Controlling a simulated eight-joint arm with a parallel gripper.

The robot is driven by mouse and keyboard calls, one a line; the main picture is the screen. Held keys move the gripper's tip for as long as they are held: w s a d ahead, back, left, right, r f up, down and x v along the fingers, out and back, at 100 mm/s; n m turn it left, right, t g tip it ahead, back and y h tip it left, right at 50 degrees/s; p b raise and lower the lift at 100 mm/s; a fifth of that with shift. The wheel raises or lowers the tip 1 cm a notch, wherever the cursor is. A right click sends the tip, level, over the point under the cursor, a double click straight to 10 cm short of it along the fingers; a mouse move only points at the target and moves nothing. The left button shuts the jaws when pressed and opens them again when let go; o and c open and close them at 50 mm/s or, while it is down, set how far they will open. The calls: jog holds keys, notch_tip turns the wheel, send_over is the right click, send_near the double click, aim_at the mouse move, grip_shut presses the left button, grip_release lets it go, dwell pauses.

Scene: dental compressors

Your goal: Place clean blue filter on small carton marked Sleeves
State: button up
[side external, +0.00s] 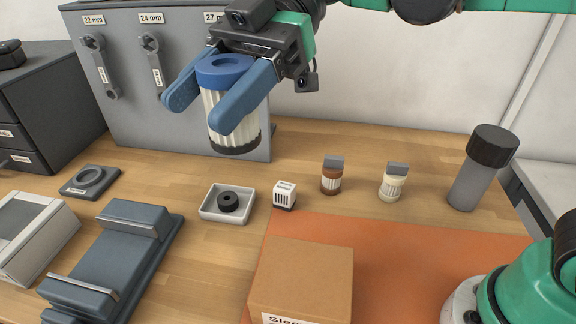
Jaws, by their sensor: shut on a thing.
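My gripper (222,95) has blue fingers and is shut on the clean blue filter (226,72). The filter has a blue ring top, a white pleated body and a dark bottom rim. It is held nearly upright, well above the table, in front of the grey tool panel. The small carton (302,278) is a closed brown box at the bottom middle, on the orange mat. Its white label is cut off by the picture edge and shows only "Slee". The filter is up and to the left of the carton, apart from it. The carton's top is bare.
A white tray (206,215) with a black ring, a small white vented block (285,195), a brown filter (331,178), a cream filter (392,185) and a grey black-capped cylinder (482,170) stand behind the carton. A dark grey cradle (108,265) is at left. The orange mat (420,250) has free room.

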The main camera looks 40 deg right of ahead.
jog(key=s+d+r, duration=0.2)
jog(key=s, duration=0.1)
jog(key=g, duration=0.1)
send_over(274, 280)
jog(key=shift+n, duration=0.4)
notch_tip(274, 280, down, 20)
jog(key=shift+f, duration=0.1)
jog(key=shift+f, duration=0.1)
jog(key=o, duration=1.3)
jog(key=shift+c, duration=0.2)
